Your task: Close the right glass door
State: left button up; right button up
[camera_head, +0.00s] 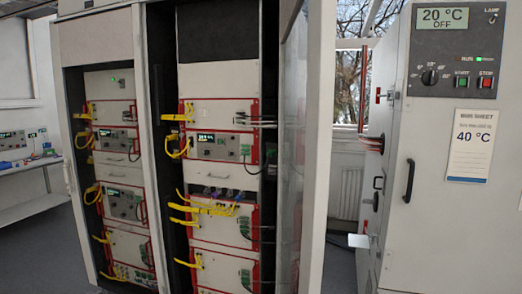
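The right glass door (316,150) stands open at the right side of the battery cycler cabinet. I see it nearly edge-on, with a pale frame and a narrow strip of glass (288,200). It sticks out toward me, and the right bay (218,170) behind it is uncovered. No handle on the door can be made out. Neither of my grippers is in view, so nothing is seen touching the door.
The bays hold red-framed instruments with yellow cables (185,208) at their fronts. To the right stands a grey chamber (425,230) with a display, buttons and a black handle (409,181). A gap with a window (350,85) lies between door and chamber. A bench (30,165) is far left.

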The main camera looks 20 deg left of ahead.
aim_at(322, 31)
jog(key=i+l+u, duration=0.1)
jog(key=l+u, duration=1.15)
